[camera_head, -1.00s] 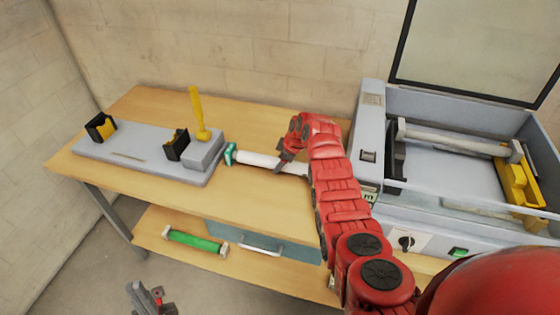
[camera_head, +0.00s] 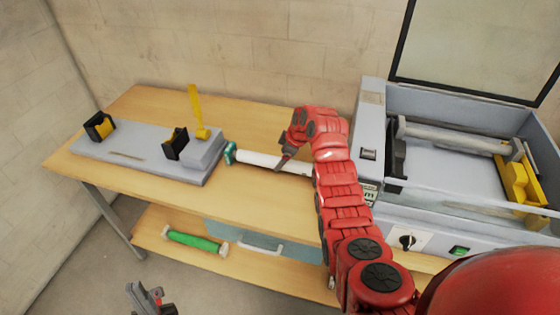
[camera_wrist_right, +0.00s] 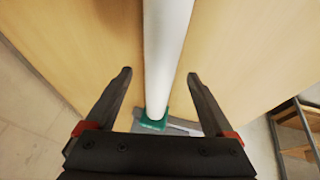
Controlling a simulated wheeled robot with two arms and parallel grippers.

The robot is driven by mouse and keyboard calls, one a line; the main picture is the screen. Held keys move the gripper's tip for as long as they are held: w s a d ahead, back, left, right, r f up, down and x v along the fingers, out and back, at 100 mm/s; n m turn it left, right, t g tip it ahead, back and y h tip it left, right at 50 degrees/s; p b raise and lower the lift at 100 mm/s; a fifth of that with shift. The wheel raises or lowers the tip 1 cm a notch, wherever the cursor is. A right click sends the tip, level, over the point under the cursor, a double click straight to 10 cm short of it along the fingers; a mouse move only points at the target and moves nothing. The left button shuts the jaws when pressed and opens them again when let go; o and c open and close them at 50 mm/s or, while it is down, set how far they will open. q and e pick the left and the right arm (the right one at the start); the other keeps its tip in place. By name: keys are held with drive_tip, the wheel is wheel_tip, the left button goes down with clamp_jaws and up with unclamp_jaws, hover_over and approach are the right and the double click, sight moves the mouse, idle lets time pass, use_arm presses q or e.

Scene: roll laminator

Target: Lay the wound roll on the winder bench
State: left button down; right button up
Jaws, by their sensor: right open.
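The wound roll (camera_head: 258,159) is white with a teal end collar (camera_head: 230,153) and lies on the wooden winder bench (camera_head: 215,192), just right of the grey winder base (camera_head: 120,150). Its right end is hidden behind my right arm. In the right wrist view the roll (camera_wrist_right: 166,50) runs between the two spread fingers, with gaps on both sides. My right gripper (camera_head: 284,160) is over the roll in the head view; it is open in the wrist view (camera_wrist_right: 157,75). My left gripper (camera_head: 152,302) is low at the bottom left, away from the bench; its jaws are unclear.
The winder base carries black-and-yellow holders (camera_head: 176,143) and an upright yellow lever (camera_head: 197,110). A green roll (camera_head: 194,241) lies on the lower shelf. The grey laminator (camera_head: 450,170), with its lid raised, stands at the right. The bench's front strip is clear.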

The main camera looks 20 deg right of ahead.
drive_tip(key=b+v, duration=0.3)
drive_tip(key=v, duration=0.6)
drive_tip(key=shift+s, duration=0.15)
